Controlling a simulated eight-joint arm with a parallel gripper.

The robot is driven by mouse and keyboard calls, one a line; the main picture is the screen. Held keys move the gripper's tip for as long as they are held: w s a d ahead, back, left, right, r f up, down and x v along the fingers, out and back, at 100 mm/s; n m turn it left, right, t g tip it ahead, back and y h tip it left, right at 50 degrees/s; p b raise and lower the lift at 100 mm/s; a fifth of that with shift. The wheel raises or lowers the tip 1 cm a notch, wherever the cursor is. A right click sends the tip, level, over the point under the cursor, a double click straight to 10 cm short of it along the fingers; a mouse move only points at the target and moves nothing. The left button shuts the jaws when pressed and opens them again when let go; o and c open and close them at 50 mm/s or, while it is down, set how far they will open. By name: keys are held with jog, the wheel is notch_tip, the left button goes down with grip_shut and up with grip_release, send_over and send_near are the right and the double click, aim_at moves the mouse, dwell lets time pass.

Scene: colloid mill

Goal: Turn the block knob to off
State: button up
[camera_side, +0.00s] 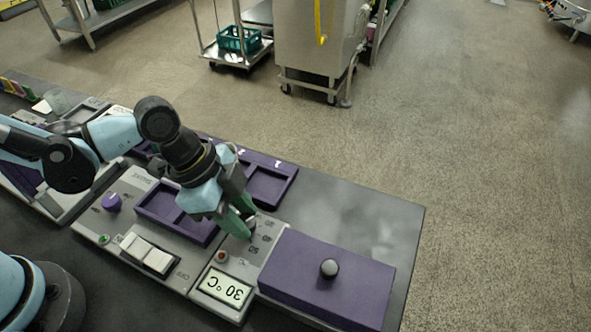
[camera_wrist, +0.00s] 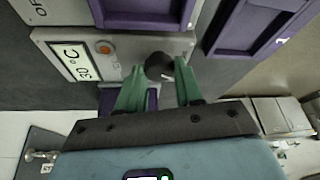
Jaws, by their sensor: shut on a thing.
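The block knob is a dark round knob (camera_wrist: 158,66) on a light grey panel (camera_wrist: 125,55), seen in the wrist view. In the side view the knob (camera_side: 251,222) is partly hidden by the fingers. My gripper (camera_wrist: 160,68) has its two green fingers on either side of the knob, shut on it. In the side view my gripper (camera_side: 245,225) points down at the panel. Small printed marks stand beside the knob, too small to read surely. The display (camera_side: 224,288) on the same panel reads 30 °C. Which mark the knob points to cannot be told.
A purple block with a round grey-black ball knob (camera_side: 329,268) on top stands right of the panel. Purple trays (camera_side: 178,232) lie behind and left.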

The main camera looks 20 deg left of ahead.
jog(key=n+t, duration=0.1)
jog(key=n, duration=0.1)
jog(key=n+t, duration=0.1)
jog(key=n, duration=0.2)
jog(key=shift+s+d+n+y, duration=0.1)
jog(key=shift+s+n+y, duration=0.1)
jog(key=shift+n+y, duration=0.15)
dwell(0.3)
jog(key=o, duration=1)
jog(key=shift+y, duration=0.25)
jog(key=shift+v, duration=6)
